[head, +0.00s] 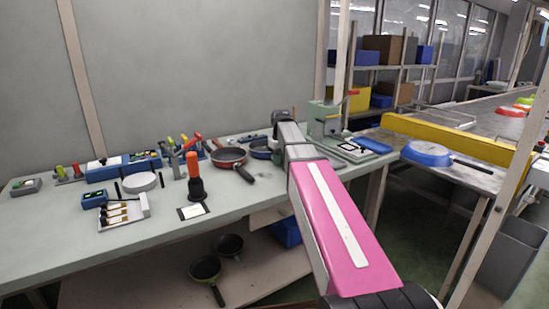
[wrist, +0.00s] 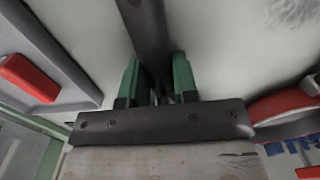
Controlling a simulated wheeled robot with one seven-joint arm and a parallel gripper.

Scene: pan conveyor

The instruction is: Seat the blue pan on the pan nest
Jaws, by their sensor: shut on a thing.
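A second blue pan (head: 427,153) with a dark handle is on the side table at the right. In the wrist view, my gripper (wrist: 157,92) has its green fingers shut on a dark handle (wrist: 150,30). The handle runs out of the top of that view, so its pan body does not show there. I cannot tell for sure which pan it belongs to. In the head view my gripper is hidden behind my arm. I cannot make out the pan nest with certainty.
A red pan (head: 229,156) stands left of my arm on the bench. A white round disc (head: 139,182), an orange-and-black tool (head: 195,177) and small parts lie farther left. A green machine (head: 325,121) stands right of my arm. A yellow beam (head: 440,137) borders the side table.

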